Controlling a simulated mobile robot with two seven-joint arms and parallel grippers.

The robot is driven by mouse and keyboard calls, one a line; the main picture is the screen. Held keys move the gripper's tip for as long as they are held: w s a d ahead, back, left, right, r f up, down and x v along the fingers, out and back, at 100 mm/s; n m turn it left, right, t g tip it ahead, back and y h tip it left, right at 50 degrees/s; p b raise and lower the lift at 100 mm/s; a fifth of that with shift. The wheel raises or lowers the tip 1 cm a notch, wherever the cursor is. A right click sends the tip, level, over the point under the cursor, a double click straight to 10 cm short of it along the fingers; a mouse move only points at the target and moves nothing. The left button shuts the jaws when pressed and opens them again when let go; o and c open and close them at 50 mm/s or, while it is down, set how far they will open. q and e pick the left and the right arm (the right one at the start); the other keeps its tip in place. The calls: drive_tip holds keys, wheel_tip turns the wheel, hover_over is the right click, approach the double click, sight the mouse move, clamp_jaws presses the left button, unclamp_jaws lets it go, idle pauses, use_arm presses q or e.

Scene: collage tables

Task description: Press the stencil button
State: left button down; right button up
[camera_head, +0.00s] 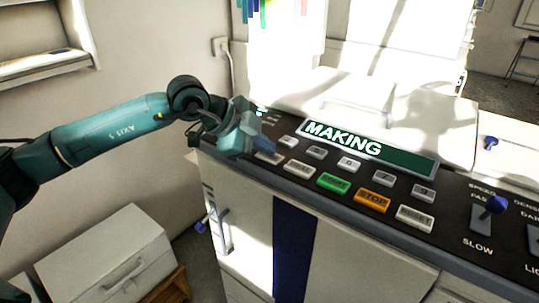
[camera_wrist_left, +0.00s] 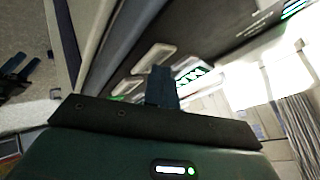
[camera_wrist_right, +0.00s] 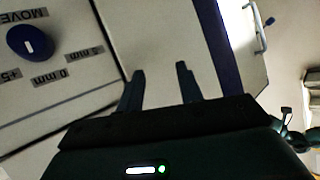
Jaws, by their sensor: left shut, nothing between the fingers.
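The dark control panel (camera_head: 455,212) has two rows of buttons below a green display (camera_head: 367,149) reading MAKING. A pale button (camera_head: 270,157) sits at the left end of the front row, partly beside my left gripper (camera_head: 243,145). I cannot read its label, so I cannot tell whether it is the stencil button. My left gripper is shut and empty over the panel's left end; contact with a button cannot be told. In the left wrist view its closed fingers (camera_wrist_left: 162,86) cover part of the buttons, with a pale button (camera_wrist_left: 154,57) beside them. My right gripper (camera_wrist_right: 161,78) is open and empty.
A green START button (camera_head: 333,182), an orange STOP button (camera_head: 373,200) and a RESET button (camera_head: 414,217) lie further right. A blue-knobbed speed slider (camera_head: 490,208) stands beyond them. A blue knob (camera_wrist_right: 30,42) shows near the right gripper. A white drawer box (camera_head: 105,255) stands lower left.

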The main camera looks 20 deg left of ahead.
sight(265, 157)
idle(0.3)
use_arm(q)
drive_tip(key=shift+r+p, duration=0.4)
drive_tip(key=shift+r, duration=0.35)
drive_tip(key=shift+r+p, duration=1.5)
drive_tip(key=shift+r, duration=1.05)
